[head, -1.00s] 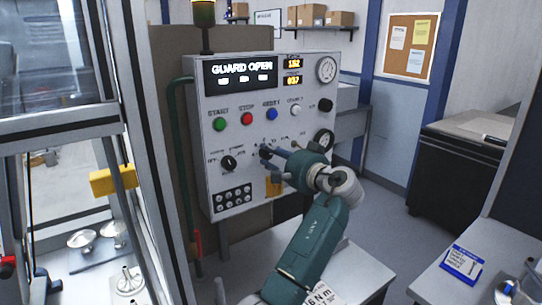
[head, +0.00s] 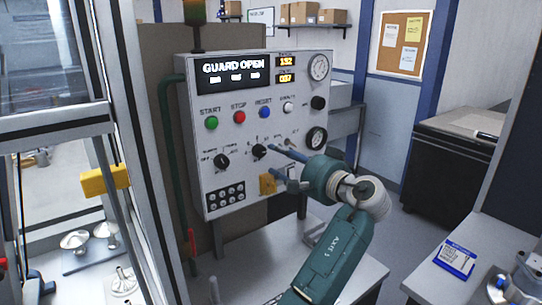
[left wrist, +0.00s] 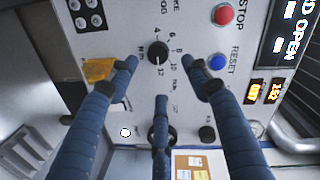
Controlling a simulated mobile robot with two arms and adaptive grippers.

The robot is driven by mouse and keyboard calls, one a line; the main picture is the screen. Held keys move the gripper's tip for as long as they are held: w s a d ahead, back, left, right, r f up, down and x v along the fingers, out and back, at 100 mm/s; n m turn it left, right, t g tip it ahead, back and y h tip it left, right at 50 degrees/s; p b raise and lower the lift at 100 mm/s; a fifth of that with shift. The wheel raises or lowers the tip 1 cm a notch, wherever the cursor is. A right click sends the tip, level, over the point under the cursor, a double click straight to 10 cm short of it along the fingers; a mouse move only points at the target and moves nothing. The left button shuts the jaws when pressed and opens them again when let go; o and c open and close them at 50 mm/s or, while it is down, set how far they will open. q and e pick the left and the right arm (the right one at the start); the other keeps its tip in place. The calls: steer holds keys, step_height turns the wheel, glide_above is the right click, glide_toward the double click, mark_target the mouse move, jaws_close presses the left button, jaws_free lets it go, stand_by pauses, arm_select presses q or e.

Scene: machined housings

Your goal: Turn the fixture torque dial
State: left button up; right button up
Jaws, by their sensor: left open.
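The torque dial (head: 259,151) is a black round knob on the white control panel, with a numbered scale around it. In the left wrist view the spread fingers (left wrist: 160,68) stand apart from the knob. The dial's exact pointer setting is too small to tell. My right gripper is not in view.
The panel (head: 232,185) also carries a second black knob (head: 222,161), green, red and blue buttons, gauges and a "GUARD OPEN" display (head: 234,72). A yellow tag (head: 267,184) is below the dial. A framed glass enclosure stands at left. Grey tabletop lies below the panel.

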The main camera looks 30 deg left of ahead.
arm_select(q)
steer(key=shift+v, duration=2.05)
